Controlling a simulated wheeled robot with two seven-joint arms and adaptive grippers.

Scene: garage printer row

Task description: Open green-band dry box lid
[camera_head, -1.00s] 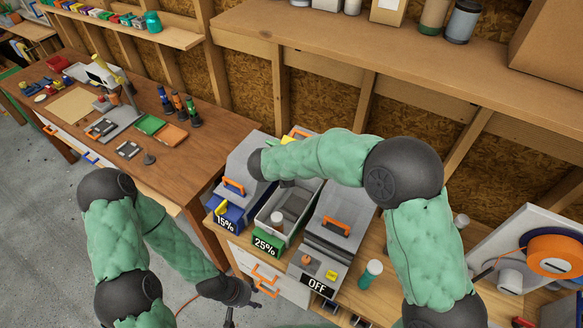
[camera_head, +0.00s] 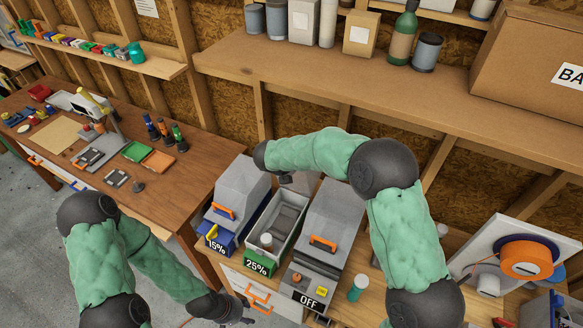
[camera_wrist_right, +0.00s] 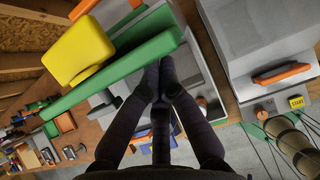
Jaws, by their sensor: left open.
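The green-band dry box (camera_head: 262,262), marked 25%, stands between two other boxes with its top open and its inside showing. In the head view my right arm hides most of its raised lid. The right wrist view shows the lid's green edge (camera_wrist_right: 115,75) with a yellow piece (camera_wrist_right: 78,50) on it. My right gripper (camera_wrist_right: 163,70) has its fingers together, tips at the underside of the green edge; nothing shows clasped between them. My left gripper (camera_head: 246,318) is open and empty, low in front of the boxes.
The blue-band 15% box (camera_head: 222,240) stands left and the grey box marked OFF (camera_head: 318,285) right, both closed with orange handles. A green-white bottle (camera_head: 358,288) stands right of them. A wooden shelf (camera_head: 340,85) runs above. A spool machine (camera_head: 525,258) is at right.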

